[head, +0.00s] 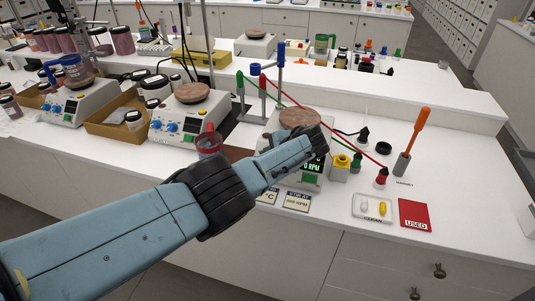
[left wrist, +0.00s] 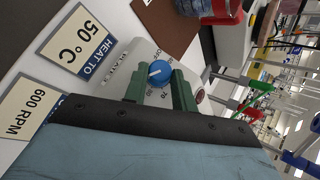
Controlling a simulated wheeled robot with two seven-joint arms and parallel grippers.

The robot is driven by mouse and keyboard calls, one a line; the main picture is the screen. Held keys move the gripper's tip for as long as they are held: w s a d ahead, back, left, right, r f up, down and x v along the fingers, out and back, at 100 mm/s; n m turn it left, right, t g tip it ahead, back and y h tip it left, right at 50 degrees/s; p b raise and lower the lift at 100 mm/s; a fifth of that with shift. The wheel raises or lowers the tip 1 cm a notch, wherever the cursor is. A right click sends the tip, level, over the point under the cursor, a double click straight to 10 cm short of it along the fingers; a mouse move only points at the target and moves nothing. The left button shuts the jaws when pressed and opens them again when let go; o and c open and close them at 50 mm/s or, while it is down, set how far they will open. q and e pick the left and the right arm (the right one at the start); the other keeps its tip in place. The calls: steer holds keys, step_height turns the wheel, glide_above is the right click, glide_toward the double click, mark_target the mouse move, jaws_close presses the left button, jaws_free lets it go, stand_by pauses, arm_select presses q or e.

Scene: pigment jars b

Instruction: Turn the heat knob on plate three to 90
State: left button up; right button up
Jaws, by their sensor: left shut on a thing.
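Small scale figures surround the knob, partly covered by the fingers; I cannot read the setting surely. A card (left wrist: 80,42) beside the plate reads "HEAT TO 50 °C". My right gripper is out of view.
A "600 RPM" card (head: 298,201) lies at the plate's front. Two other hotplates (head: 190,116) stand left.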

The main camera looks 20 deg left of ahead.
arm_select(q)
steer(key=shift+s+f, duration=0.1)
steer(key=shift+f, duration=0.05)
steer(key=shift+a, duration=0.1)
steer(key=o, duration=1)
steer(key=shift+d+r+p, duration=0.35)
steer(key=shift+r+p, duration=0.1)
steer(key=p+v, duration=0.3)
steer(key=v, duration=0.9)
steer(key=shift+s+d, duration=0.2)
steer(key=shift+s, duration=0.1)
